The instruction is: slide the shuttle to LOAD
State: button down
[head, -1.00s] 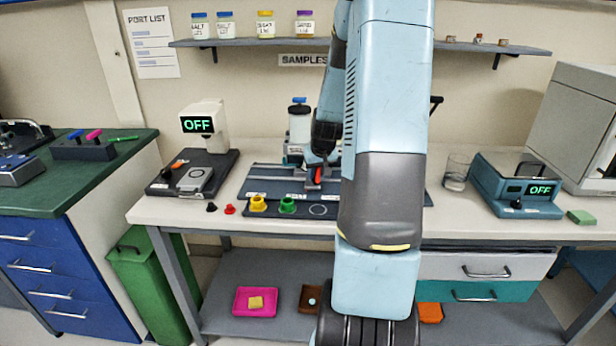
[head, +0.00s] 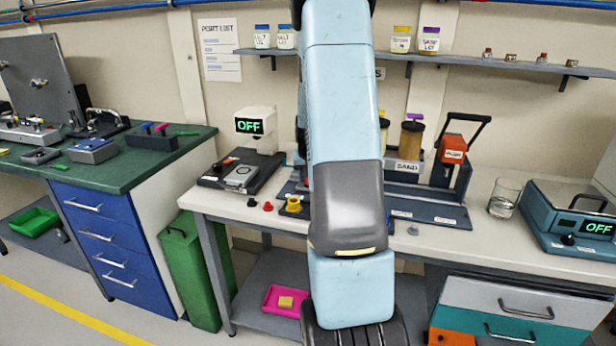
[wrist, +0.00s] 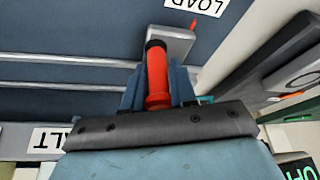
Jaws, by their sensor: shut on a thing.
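The shuttle (wrist: 172,38) shows in the wrist view as a grey block with a red upright handle (wrist: 157,70), at the end of two pale rails (wrist: 70,60). My gripper (wrist: 156,85) is shut on the red handle, one blue finger on each side. A white LOAD label (wrist: 200,5) lies close beyond the block, with a small red pointer beside it. In the head view, my arm hides the gripper and shuttle. The dark blue track plate (head: 430,211) shows right of the arm.
A SAND canister (head: 410,140) and an orange lever press (head: 453,148) stand behind the track. A yellow cup (head: 293,204) and a scale (head: 250,165) reading OFF are left of my arm. A glass (head: 504,198) and a blue OFF instrument (head: 570,215) stand right.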

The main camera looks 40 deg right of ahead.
jog(key=shift+w+a+f, duration=0.1)
jog(key=shift+w+a, duration=0.05)
jog(key=shift+a, duration=0.25)
jog(key=c, duration=1.1)
grip_release()
jog(key=shift+o, duration=0.2)
jog(key=shift+d, duration=0.1)
jog(key=shift+r, duration=0.25)
jog(key=v, duration=1.3)
jog(key=shift+r, duration=0.1)
